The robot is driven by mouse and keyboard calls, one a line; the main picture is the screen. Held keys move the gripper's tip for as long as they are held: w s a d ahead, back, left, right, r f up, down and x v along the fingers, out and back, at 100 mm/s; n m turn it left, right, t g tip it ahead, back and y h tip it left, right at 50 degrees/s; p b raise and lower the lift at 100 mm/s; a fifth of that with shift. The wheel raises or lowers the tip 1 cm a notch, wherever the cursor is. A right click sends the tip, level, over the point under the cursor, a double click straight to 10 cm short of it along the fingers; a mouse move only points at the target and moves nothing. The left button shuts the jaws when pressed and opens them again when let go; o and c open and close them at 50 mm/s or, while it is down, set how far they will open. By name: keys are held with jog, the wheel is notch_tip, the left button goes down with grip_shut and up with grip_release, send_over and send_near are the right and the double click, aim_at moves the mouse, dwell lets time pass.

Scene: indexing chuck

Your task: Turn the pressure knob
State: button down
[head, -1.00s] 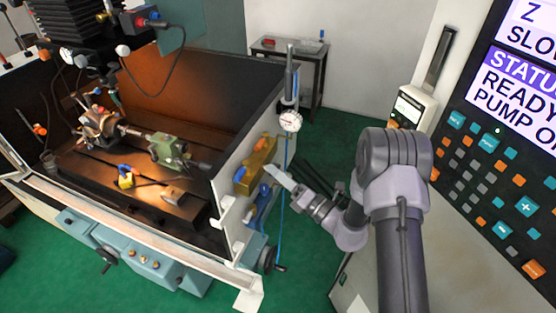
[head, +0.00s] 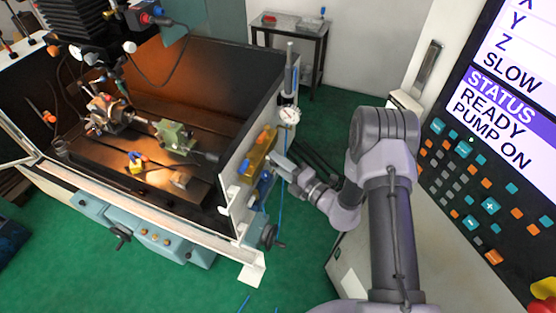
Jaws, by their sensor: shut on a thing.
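The pressure gauge (head: 289,114) is a round white dial on the right outer side of the machine enclosure. Below it sits a yellow brass block (head: 258,150) with blue parts on it, and a blue fitting (head: 262,180) hangs lower down. My gripper (head: 274,159) reaches in from the right and touches the right side of this group. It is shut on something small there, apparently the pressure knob. The knob itself is hidden behind the fingers, so its turn angle cannot be seen.
The machine's white side wall (head: 240,190) stands left of my gripper. A handwheel (head: 268,236) juts out below. A control panel with a screen (head: 500,100) stands at the right. Green floor (head: 225,270) is clear in front.

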dwell(0.4)
jog(key=c, duration=1)
grip_release()
jog(key=shift+o, duration=0.2)
jog(key=v, duration=1.2)
jog(key=shift+b, duration=0.4)
jog(key=shift+a+r, duration=0.1)
